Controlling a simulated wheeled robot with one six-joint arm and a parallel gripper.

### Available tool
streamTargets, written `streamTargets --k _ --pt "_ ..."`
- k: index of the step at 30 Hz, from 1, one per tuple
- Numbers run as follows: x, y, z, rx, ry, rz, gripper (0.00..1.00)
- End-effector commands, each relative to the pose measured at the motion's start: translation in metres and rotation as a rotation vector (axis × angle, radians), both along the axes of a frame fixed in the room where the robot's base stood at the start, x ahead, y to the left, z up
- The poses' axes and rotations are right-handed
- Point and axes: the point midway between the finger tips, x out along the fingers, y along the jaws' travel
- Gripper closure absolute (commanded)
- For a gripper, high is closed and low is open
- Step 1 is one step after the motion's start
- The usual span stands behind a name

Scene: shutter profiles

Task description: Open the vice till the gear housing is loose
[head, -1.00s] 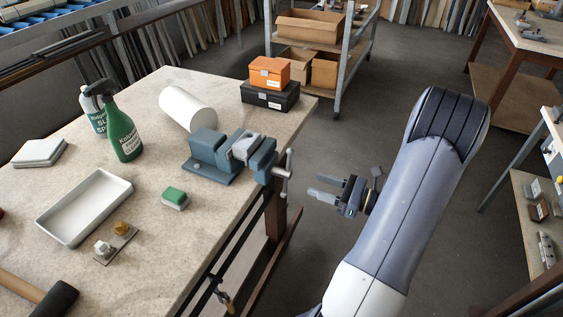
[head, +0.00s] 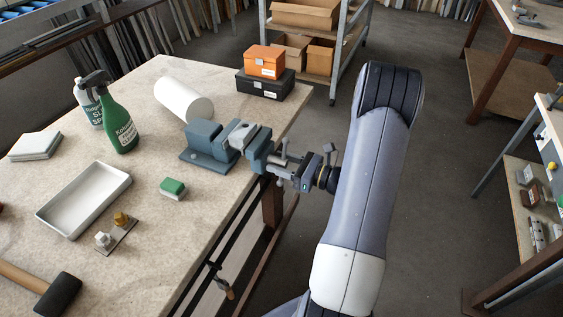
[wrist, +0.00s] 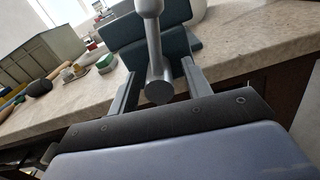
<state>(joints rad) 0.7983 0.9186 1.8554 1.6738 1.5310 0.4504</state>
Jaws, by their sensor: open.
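The blue-grey vice (head: 205,142) stands at the right edge of the bench. The light grey gear housing (head: 240,133) sits between its jaws; I cannot tell how tightly. The vice handle (head: 285,155) hangs upright at the screw's outer end. In the wrist view the handle bar (wrist: 153,40) and a round end run between my fingers. My gripper (head: 281,169) is at the handle in the head view. Its fingers are open, one on each side of the bar, with visible gaps. The vice body (wrist: 120,32) is partly hidden behind the bar in the wrist view.
A green-topped sponge (head: 172,188), a white tray (head: 75,222), a white roll (head: 183,101) and spray bottles (head: 122,125) stand on the bench (head: 150,245). Orange (head: 265,61) and black boxes (head: 266,86) are behind the vice. Open floor lies to the right.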

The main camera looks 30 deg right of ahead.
Motion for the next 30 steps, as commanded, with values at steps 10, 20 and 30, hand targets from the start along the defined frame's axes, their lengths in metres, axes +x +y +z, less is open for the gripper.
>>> streamTargets --k 10,20,30 --pt "-0.0002 -0.0002 0.0000 0.000 0.000 0.000 0.70" --pt "-0.0003 -0.0002 0.0000 0.000 0.000 0.000 0.97" --pt "-0.0003 -0.0003 -0.0013 -0.009 -0.007 0.000 1.00"
